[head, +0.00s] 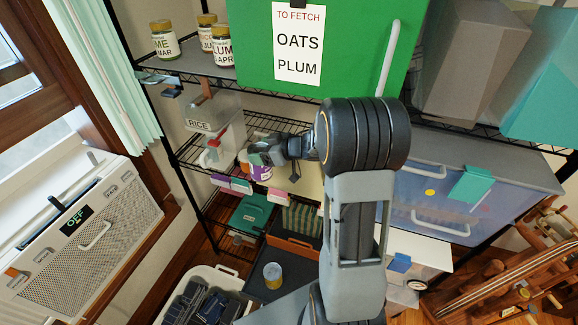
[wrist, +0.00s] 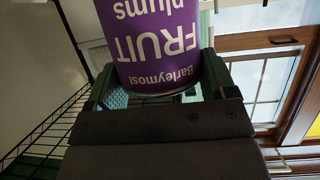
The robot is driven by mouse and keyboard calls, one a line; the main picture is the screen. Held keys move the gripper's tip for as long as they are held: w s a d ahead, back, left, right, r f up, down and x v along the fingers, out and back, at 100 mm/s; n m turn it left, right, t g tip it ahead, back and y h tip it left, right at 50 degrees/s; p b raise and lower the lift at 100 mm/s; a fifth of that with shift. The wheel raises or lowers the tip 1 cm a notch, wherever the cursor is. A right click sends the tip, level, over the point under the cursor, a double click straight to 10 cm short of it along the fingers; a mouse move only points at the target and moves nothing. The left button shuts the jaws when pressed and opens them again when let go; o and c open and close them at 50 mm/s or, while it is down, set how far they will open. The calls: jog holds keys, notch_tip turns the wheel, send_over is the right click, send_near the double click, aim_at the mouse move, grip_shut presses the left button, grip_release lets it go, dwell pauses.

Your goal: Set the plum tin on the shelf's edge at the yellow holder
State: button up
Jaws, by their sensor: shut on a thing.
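The plum tin (head: 261,173) is purple with a pale label area, held at the front edge of the middle wire shelf (head: 187,152) in the head view. In the wrist view the tin (wrist: 155,45) fills the upper middle, and its lettering "Barleymost FRUIT plums" appears upside down. My gripper (head: 262,157) is shut on the tin; its fingers also show on either side of it in the wrist view (wrist: 155,82). Whether the tin touches the shelf, I cannot tell. Pink and purple holders (head: 231,184) line the shelf's front edge. I cannot make out a yellow holder; my arm and the tin hide part of the edge.
A RICE container (head: 213,125) stands just left of the tin. Several jars (head: 208,40) stand on the shelf above, beside a green panel reading "OATS PLUM" (head: 340,20). A blue-fronted bin (head: 465,195) is at right. Crates and a lidded jar (head: 272,275) are below.

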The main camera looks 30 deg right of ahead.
jog(key=d+r+m+t+h, duration=0.1)
jog(key=d+r+m+h, duration=0.1)
jog(key=d, duration=0.6)
notch_tip(320, 180, down, 9)
jog(key=d, duration=0.1)
jog(key=shift+w+b, duration=0.4)
jog(key=shift+f+t, duration=0.15)
jog(key=shift+t, duration=0.15)
jog(key=shift+f, duration=0.15)
jog(key=o, duration=1.5)
jog(key=shift+o, duration=0.2)
